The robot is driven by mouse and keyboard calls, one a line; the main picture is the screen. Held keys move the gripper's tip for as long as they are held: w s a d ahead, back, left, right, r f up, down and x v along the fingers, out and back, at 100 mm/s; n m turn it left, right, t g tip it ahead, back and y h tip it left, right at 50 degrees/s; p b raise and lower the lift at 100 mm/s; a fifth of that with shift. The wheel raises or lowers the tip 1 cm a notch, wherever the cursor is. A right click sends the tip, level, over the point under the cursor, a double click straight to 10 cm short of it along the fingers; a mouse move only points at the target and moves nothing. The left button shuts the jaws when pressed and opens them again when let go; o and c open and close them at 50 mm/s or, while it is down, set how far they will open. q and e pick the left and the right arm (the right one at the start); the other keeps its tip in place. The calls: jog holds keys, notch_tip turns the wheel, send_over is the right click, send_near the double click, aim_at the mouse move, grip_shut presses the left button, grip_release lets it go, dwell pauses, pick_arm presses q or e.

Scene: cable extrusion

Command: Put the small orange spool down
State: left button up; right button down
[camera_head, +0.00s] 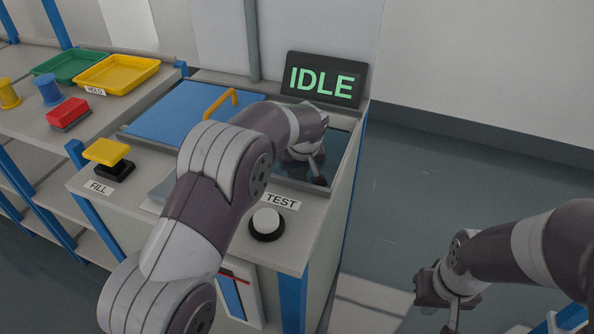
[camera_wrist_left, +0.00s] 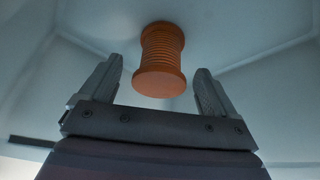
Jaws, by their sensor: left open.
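The small orange spool (camera_wrist_left: 161,60) shows in the left wrist view, with its ribbed side and one flat end visible. My left gripper (camera_wrist_left: 157,68) is open, with one finger on each side of the near end of the spool and gaps between. In the head view my left arm reaches into the open bay of the machine (camera_head: 345,165), and its gripper (camera_head: 318,178) is partly hidden there. The spool is hidden in the head view. My right gripper (camera_head: 452,312) hangs over the floor at the lower right; its jaw opening is unclear.
The machine has a blue lid (camera_head: 190,112) with a yellow handle, a yellow FILL button (camera_head: 107,151), a white TEST button (camera_head: 267,221) and a screen (camera_head: 323,82) reading IDLE. The left shelf holds a red block (camera_head: 67,112), a blue spool (camera_head: 48,89), a yellow spool and two trays.

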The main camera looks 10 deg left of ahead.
pick_arm(q)
jog(key=p+v, duration=0.2)
jog(key=v, duration=0.6)
jog(key=shift+r, duration=0.3)
jog(key=shift+s, duration=0.1)
dwell(0.5)
